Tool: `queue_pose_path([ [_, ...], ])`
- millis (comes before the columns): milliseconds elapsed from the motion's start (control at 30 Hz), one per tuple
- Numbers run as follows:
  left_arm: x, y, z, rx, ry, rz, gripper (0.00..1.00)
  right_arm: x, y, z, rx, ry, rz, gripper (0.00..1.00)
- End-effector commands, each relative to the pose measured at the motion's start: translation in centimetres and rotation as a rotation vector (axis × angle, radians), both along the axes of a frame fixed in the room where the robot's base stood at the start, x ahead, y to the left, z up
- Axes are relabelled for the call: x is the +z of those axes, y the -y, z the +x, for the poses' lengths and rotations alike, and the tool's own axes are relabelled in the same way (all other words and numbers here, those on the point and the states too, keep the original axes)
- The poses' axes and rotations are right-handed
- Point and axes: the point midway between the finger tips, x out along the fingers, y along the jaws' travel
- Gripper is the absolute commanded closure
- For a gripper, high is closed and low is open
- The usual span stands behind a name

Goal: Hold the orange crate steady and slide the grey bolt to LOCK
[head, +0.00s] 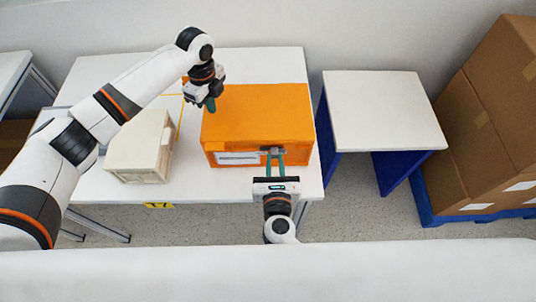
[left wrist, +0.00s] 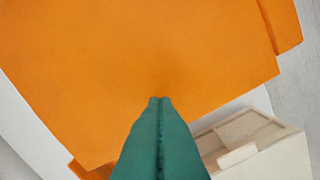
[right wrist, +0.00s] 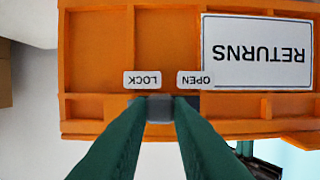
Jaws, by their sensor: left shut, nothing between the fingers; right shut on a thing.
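The orange crate (head: 258,108) stands on the white table, with its labelled front towards me. My left gripper (head: 211,104) is shut and empty at the crate's left edge; in the left wrist view its fingertips (left wrist: 160,99) are over the orange surface, and I cannot tell whether they touch. My right gripper (head: 275,152) is at the crate's front, shut on the grey bolt (right wrist: 160,108). In the right wrist view the bolt's knob is between the fingertips, below the gap between the upside-down LOCK label (right wrist: 142,79) and OPEN label (right wrist: 195,79), partly under LOCK.
A cream box (head: 140,148) stands left of the crate on the white table (head: 185,187). A white-topped side table with blue legs (head: 382,110) stands to the right. Stacked cardboard boxes (head: 490,120) are at the far right. A white RETURNS card (right wrist: 257,50) is on the crate's front.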

Motion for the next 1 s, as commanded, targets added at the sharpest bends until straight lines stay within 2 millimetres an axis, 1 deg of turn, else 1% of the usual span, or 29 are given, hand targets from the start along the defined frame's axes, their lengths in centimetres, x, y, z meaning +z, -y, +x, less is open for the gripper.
queue_pose_path([
  [33, -0.7, 0.0, -0.4, -0.001, -0.014, 0.004, 1.00, -0.2, 0.1, -0.1, 0.000, -0.002, -0.001, 1.00],
  [100, -0.7, 0.0, -0.4, -0.001, -0.014, 0.004, 1.00, -0.2, 0.3, -0.1, 0.000, -0.002, -0.001, 1.00],
  [133, -0.7, 0.0, -0.4, -0.001, -0.014, 0.004, 1.00, -0.2, 0.4, -0.1, 0.000, -0.002, 0.000, 0.79],
  [233, -0.7, 0.0, -0.4, -0.001, -0.014, 0.004, 1.00, -0.1, 0.3, -0.1, 0.001, -0.002, 0.000, 0.63],
  [267, -0.7, 0.0, -0.4, -0.001, -0.014, 0.004, 1.00, -0.1, 0.3, -0.1, 0.001, -0.001, 0.000, 0.60],
  [567, -0.7, 0.0, -0.4, -0.001, -0.014, 0.004, 1.00, -0.1, 0.3, -0.2, 0.001, -0.001, 0.000, 0.60],
  [1000, -0.7, 0.0, -0.4, -0.001, -0.014, 0.004, 1.00, 0.6, 0.3, -3.5, 0.000, -0.002, 0.000, 0.60],
])
